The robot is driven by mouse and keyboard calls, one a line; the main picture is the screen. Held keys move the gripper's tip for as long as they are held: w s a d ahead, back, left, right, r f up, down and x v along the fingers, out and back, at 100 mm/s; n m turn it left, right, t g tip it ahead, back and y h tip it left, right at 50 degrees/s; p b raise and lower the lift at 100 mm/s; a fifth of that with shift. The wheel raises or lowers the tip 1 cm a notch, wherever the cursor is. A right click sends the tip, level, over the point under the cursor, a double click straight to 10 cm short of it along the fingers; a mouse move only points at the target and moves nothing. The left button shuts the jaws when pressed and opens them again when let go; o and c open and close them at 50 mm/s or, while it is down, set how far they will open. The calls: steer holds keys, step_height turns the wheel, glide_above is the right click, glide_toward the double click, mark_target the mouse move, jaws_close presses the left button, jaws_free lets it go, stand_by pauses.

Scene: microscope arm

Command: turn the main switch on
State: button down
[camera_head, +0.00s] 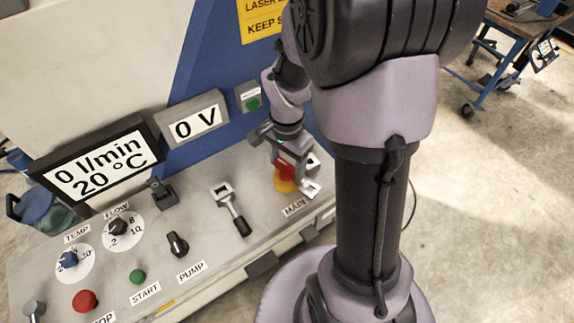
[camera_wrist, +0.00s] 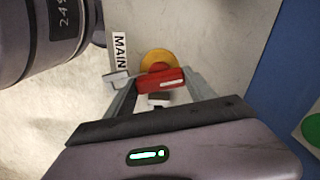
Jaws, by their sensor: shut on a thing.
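The main switch is a red handle on a yellow round base, at the right end of the grey panel by the MAIN label (camera_head: 295,208). In the head view its yellow base (camera_head: 285,186) shows below my gripper (camera_head: 296,182), whose fingers are around the red handle. In the wrist view the red handle (camera_wrist: 161,80) lies nearly level across the picture, tilted slightly, with the yellow base (camera_wrist: 157,58) behind it. My gripper (camera_wrist: 138,88) is shut on the handle. Part of the handle is hidden by the fingers.
The panel also carries a lever (camera_head: 232,210), a PUMP knob (camera_head: 177,244), a green START button (camera_head: 137,276) and a red button (camera_head: 85,300). A blue wall stands behind. Open floor lies to the right.

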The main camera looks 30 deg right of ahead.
mark_target(287, 165)
steer(key=shift+m+b, duration=0.55)
steer(key=shift+m, duration=0.95)
steer(key=shift+c, duration=1.6)
jaws_free()
step_height(287, 165, up, 18)
steer(key=p, duration=0.6)
steer(key=shift+f, duration=0.25)
